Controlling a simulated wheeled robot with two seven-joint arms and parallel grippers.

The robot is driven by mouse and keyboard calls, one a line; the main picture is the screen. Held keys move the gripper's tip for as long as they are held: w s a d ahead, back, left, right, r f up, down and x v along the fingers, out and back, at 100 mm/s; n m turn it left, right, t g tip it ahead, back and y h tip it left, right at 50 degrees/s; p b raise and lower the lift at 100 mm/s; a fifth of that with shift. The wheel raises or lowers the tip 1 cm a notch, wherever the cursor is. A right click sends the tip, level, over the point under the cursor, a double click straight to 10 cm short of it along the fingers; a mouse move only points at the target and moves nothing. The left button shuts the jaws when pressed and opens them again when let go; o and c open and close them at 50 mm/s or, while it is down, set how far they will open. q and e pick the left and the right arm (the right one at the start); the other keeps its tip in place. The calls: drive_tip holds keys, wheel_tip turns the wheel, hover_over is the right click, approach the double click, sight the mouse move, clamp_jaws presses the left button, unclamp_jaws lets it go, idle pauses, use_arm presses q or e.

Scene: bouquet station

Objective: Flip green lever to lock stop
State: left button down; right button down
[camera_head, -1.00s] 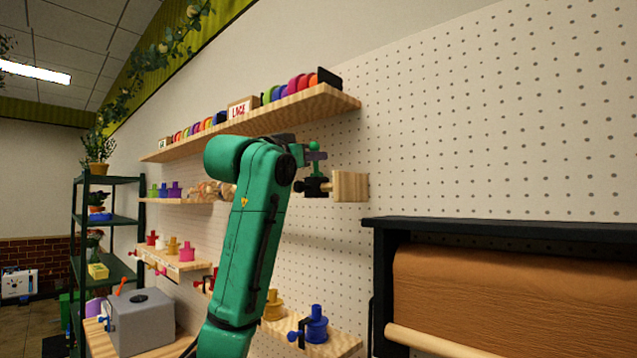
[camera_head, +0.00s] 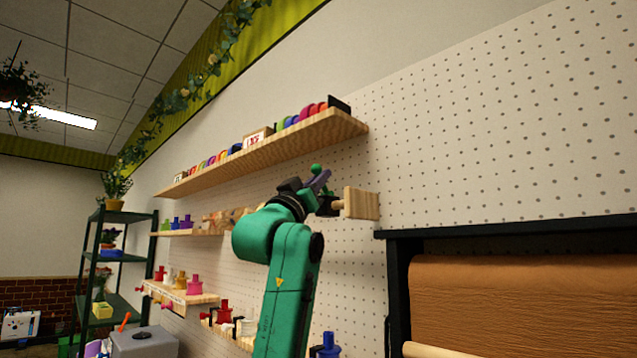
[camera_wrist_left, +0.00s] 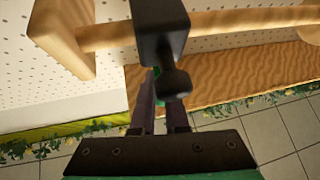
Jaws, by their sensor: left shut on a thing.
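The green lever's round knob (camera_head: 316,168) shows just above my left gripper's purple-grey fingers (camera_head: 320,181). The lever belongs to a black stop (camera_head: 326,205) on a wooden rod, which ends in a wooden bracket on the pegboard. In the left wrist view, the black stop (camera_wrist_left: 160,32) sits around the wooden rod (camera_wrist_left: 215,24). A sliver of the green lever (camera_wrist_left: 156,72) shows at my left fingertips (camera_wrist_left: 159,92), which are shut on it. The black stop's round knob hides part of the fingers and most of the lever. My right gripper is out of view.
The wooden bracket (camera_head: 362,204) stands just right of the stop. A long shelf (camera_head: 270,150) with coloured rolls runs above. A black-framed brown paper roll (camera_head: 520,300) is at lower right. Smaller shelves with coloured fittings are at lower left.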

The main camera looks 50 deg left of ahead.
use_arm(q)
drive_tip(key=shift+d+r, duration=0.1)
drive_tip(key=shift+r, duration=0.05)
drive_tip(key=c, duration=0.9)
unclamp_jaws()
drive_tip(key=shift+w+d, duration=0.1)
drive_tip(key=shift+d, duration=0.05)
drive_tip(key=shift+s+f+b, duration=0.3)
drive_tip(key=shift+f+b, duration=0.05)
drive_tip(key=shift+f, duration=0.05)
drive_tip(key=b+v, duration=0.7)
drive_tip(key=v, duration=0.6)
drive_tip(key=shift+s+d+f, duration=0.1)
drive_tip(key=shift+s+f, duration=0.05)
drive_tip(key=shift+s, duration=0.2)
